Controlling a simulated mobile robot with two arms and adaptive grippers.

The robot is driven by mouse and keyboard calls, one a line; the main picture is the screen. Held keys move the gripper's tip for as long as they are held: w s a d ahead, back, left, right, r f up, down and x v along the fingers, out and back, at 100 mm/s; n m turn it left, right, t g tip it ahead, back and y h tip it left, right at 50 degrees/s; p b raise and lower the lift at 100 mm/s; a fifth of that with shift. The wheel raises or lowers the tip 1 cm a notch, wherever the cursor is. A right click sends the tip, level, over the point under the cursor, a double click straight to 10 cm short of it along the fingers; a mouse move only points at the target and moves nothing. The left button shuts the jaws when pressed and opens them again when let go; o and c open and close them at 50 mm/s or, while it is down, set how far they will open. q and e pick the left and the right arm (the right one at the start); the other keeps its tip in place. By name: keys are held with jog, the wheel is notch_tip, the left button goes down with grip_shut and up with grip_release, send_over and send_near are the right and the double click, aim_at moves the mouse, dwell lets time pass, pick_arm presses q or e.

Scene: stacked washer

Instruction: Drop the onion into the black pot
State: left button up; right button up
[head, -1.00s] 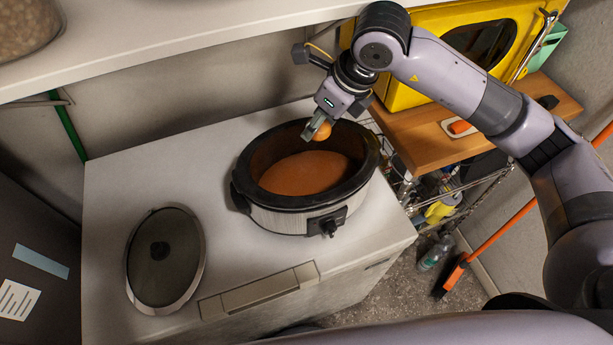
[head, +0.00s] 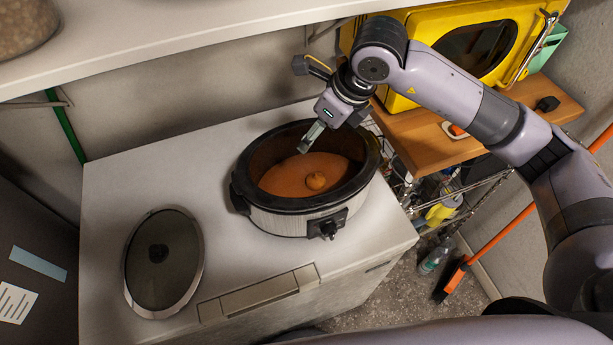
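The black pot (head: 243,190) is a slow cooker with a black rim and a light metal body, standing uncovered on the white appliance top. Orange-brown soup (head: 290,178) fills its lower part. The small orange-brown onion (head: 316,181) sits in the soup, partly above the surface, right of the middle. My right gripper (head: 308,142) hangs over the back right part of the pot, above and apart from the onion. It is empty and has let go of the onion; its fingers are seen nearly side-on. My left gripper is out of view.
A glass lid (head: 163,262) lies on the white top (head: 225,265) left of the pot. A yellow microwave (head: 425,35) stands on a wooden shelf (head: 415,135) at the right. A white shelf (head: 180,45) crosses the upper left above the appliance.

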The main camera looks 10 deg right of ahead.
jog(key=s+d+r, duration=0.4)
jog(key=s+d, duration=0.5)
jog(key=s, duration=0.1)
jog(key=shift+d+r, duration=0.3)
jog(key=shift+d, duration=0.05)
dwell(0.4)
